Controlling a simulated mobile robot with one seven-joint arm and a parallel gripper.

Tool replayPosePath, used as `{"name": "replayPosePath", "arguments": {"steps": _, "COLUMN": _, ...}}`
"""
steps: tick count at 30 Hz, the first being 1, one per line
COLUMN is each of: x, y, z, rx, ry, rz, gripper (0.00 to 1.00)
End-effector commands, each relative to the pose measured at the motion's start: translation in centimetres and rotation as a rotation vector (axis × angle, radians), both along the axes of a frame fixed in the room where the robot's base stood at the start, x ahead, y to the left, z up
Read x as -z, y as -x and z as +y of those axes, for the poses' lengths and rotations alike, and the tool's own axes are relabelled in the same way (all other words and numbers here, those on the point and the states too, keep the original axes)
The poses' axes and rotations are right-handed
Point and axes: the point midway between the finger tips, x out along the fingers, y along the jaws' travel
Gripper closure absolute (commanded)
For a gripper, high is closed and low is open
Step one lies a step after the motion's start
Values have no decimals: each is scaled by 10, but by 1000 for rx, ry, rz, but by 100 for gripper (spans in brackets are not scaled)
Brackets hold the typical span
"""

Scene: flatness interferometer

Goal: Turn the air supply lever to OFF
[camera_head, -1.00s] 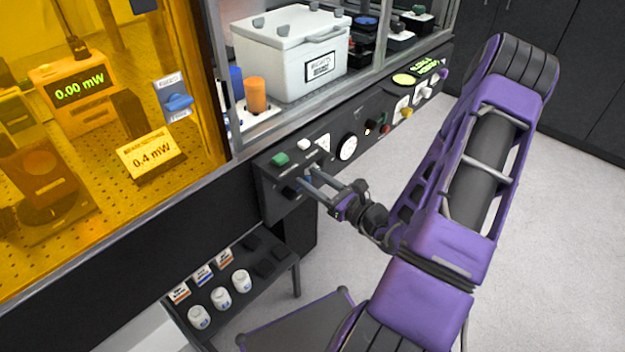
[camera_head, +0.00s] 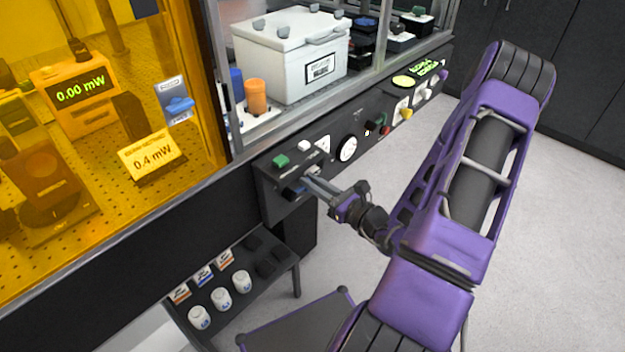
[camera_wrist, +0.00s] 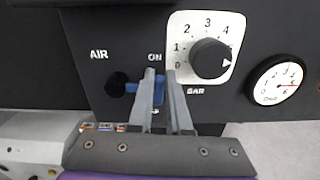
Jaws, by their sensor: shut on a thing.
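The air supply lever (camera_wrist: 131,87) is a blue bar on a black round pivot (camera_wrist: 117,84) in the wrist view, beside the white AIR label. It points right, with its end just below the ON mark (camera_wrist: 155,57). My gripper (camera_wrist: 166,78) is shut on the blue end, one finger on either side, hiding part of it. No OFF mark is readable. In the head view my gripper (camera_head: 308,181) reaches the left end of the black control panel (camera_head: 281,208), where the lever is mostly hidden.
A black pressure knob (camera_wrist: 209,58) on a white 0–4 BAR scale sits close right of my fingers. A round gauge (camera_wrist: 275,86) is farther right. Below the panel, a low shelf (camera_head: 238,307) holds white jars. Open floor (camera_head: 575,250) lies right.

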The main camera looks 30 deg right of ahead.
Motion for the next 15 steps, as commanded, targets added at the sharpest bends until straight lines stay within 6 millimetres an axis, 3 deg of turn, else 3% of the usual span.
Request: {"name": "replayPosePath", "arguments": {"steps": 15, "x": 24, "y": 1, "z": 0, "rx": 2, "ry": -418, "rz": 154, "gripper": 100}}
